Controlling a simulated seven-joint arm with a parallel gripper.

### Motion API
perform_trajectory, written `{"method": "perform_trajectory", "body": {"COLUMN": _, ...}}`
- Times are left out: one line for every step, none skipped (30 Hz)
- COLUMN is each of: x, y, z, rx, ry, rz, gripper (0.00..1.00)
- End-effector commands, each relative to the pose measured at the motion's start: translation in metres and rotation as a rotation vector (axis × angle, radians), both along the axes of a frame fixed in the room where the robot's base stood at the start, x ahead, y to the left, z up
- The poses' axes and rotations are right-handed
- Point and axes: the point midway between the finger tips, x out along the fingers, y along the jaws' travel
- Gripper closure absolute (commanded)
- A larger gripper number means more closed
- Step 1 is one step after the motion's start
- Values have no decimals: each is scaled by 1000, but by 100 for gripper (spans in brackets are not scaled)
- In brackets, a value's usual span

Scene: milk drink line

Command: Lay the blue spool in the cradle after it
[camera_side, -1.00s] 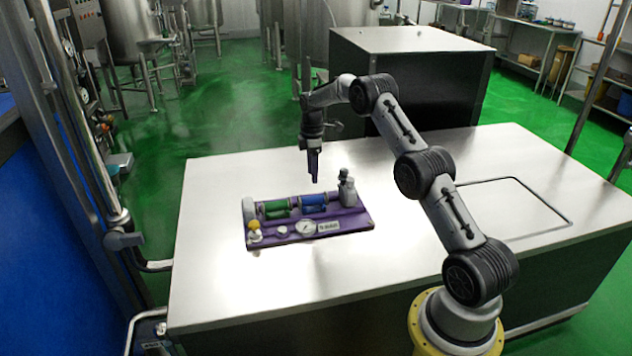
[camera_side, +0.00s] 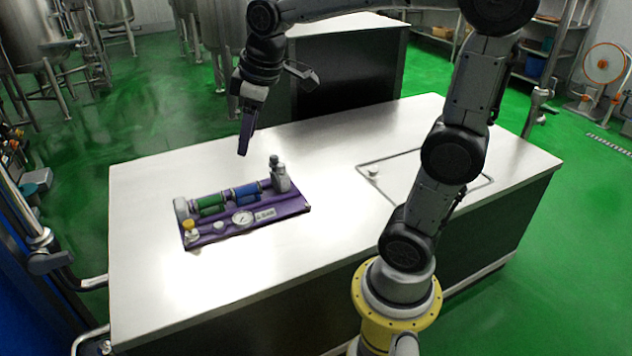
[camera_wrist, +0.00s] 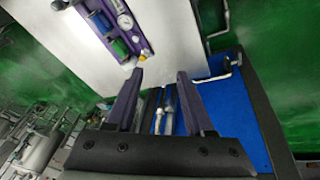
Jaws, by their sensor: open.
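The blue spool (camera_side: 247,193) lies on its side on the purple board (camera_side: 284,211), just right of the green spool (camera_side: 210,204), in one row along the board's back. The cradle under them is too small to make out. In the wrist view the blue spool (camera_wrist: 101,22) and green spool (camera_wrist: 119,47) show near the top edge. My gripper (camera_side: 243,152) is open and hangs above and behind the board, apart from both spools. In the wrist view its fingers (camera_wrist: 160,72) stand wide apart with nothing between them.
The board also bears a round gauge (camera_side: 242,218), a yellow-topped knob (camera_side: 189,226) and a tall grey fitting (camera_side: 279,175) at its right end. A small pale knob (camera_side: 373,172) stands by a rectangular outline on the table's right. The steel table (camera_side: 150,290) around the board is mostly clear.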

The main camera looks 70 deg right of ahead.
Motion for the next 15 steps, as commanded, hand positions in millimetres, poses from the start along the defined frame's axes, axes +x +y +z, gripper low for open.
{"method": "perform_trajectory", "body": {"x": -22, "y": 12, "z": 3, "rx": 12, "ry": -28, "rz": -20, "gripper": 47}}
{"method": "perform_trajectory", "body": {"x": -34, "y": 18, "z": 2, "rx": 21, "ry": -40, "rz": -38, "gripper": 47}}
{"method": "perform_trajectory", "body": {"x": -49, "y": 25, "z": 1, "rx": 35, "ry": -57, "rz": -59, "gripper": 47}}
{"method": "perform_trajectory", "body": {"x": -60, "y": 29, "z": -1, "rx": 45, "ry": -70, "rz": -76, "gripper": 47}}
{"method": "perform_trajectory", "body": {"x": -71, "y": 34, "z": -3, "rx": 56, "ry": -83, "rz": -91, "gripper": 47}}
{"method": "perform_trajectory", "body": {"x": -85, "y": 39, "z": -7, "rx": 70, "ry": -99, "rz": -111, "gripper": 47}}
{"method": "perform_trajectory", "body": {"x": -95, "y": 42, "z": -10, "rx": 81, "ry": -109, "rz": -125, "gripper": 47}}
{"method": "perform_trajectory", "body": {"x": -104, "y": 45, "z": -13, "rx": 92, "ry": -118, "rz": -139, "gripper": 47}}
{"method": "perform_trajectory", "body": {"x": -114, "y": 49, "z": -17, "rx": 106, "ry": -130, "rz": -156, "gripper": 47}}
{"method": "perform_trajectory", "body": {"x": -122, "y": 51, "z": -21, "rx": 115, "ry": -138, "rz": -168, "gripper": 47}}
{"method": "perform_trajectory", "body": {"x": -128, "y": 53, "z": -24, "rx": 124, "ry": -145, "rz": -178, "gripper": 47}}
{"method": "perform_trajectory", "body": {"x": -135, "y": 54, "z": -28, "rx": 134, "ry": -154, "rz": -190, "gripper": 47}}
{"method": "perform_trajectory", "body": {"x": -139, "y": 56, "z": -30, "rx": 141, "ry": -160, "rz": -198, "gripper": 47}}
{"method": "perform_trajectory", "body": {"x": -143, "y": 56, "z": -32, "rx": 146, "ry": -163, "rz": -204, "gripper": 47}}
{"method": "perform_trajectory", "body": {"x": -146, "y": 57, "z": -35, "rx": 153, "ry": -167, "rz": -212, "gripper": 47}}
